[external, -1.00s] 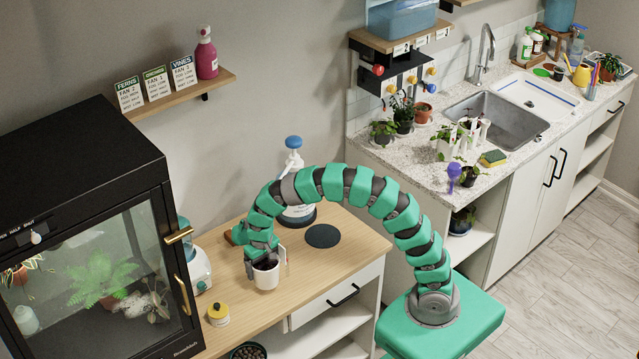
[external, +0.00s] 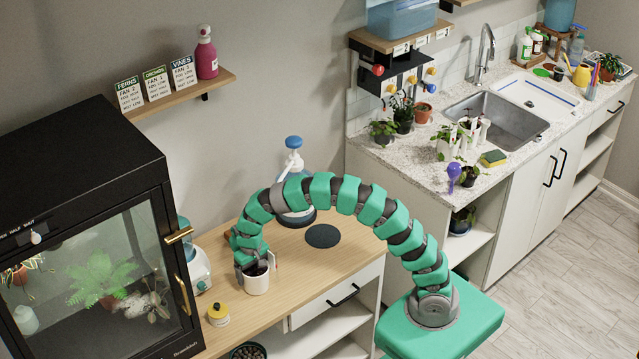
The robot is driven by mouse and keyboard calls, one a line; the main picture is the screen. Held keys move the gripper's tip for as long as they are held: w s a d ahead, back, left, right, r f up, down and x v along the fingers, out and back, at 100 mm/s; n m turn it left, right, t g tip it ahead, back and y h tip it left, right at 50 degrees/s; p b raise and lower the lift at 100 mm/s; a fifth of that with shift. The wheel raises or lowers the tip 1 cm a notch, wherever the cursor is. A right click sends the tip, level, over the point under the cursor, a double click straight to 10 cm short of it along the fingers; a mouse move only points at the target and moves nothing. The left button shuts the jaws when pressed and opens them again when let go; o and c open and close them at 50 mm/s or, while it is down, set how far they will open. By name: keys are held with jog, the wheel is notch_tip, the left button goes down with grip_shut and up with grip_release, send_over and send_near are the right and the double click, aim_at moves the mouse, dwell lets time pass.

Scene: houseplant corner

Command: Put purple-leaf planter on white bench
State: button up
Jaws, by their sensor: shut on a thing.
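A white planter (external: 257,285) with dark, purplish contents is at the near part of the wooden top (external: 290,262) of a white cabinet. Its leaves are mostly hidden by my gripper. My gripper (external: 255,267) points down at the planter's rim and is shut on it. The planter looks upright, at or very near the wooden surface; I cannot tell if it touches. I cannot make out a separate white bench.
A dark round mat (external: 322,236) and a blue-topped bottle (external: 294,165) are behind. A black glass cabinet (external: 90,230) stands at left. A sink counter (external: 410,165) with plants is at right.

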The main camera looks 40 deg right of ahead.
aim_at(253, 269)
jog(key=o, duration=1.2)
jog(key=shift+f, duration=0.1)
jog(key=shift+c, duration=0.2)
notch_tip(253, 269, up, 12)
jog(key=p, duration=0.1)
jog(key=shift+p, duration=0.35)
jog(key=w+d+r+t+y, duration=0.1)
jog(key=w+d+r+t, duration=0.3)
jog(key=d+r, duration=0.65)
jog(key=w+d+r+t+y, duration=0.1)
jog(key=w+d+r+t, duration=0.45)
jog(key=r, duration=0.85)
jog(key=s+d+r+t, duration=0.2)
jog(key=s+d+r, duration=0.2)
jog(key=d+r, duration=0.2)
jog(key=s+d+r+t+h, duration=0.1)
jog(key=s+d+r+t, duration=0.1)
jog(key=s+d+r, duration=0.2)
jog(key=s+d+r+t+h, duration=0.1)
jog(key=s+d+r, duration=0.3)
jog(key=d+r, duration=0.6)
notch_tip(253, 269, up, 3)
jog(key=shift+s+r+t, duration=0.15)
jog(key=shift+t, duration=0.3)
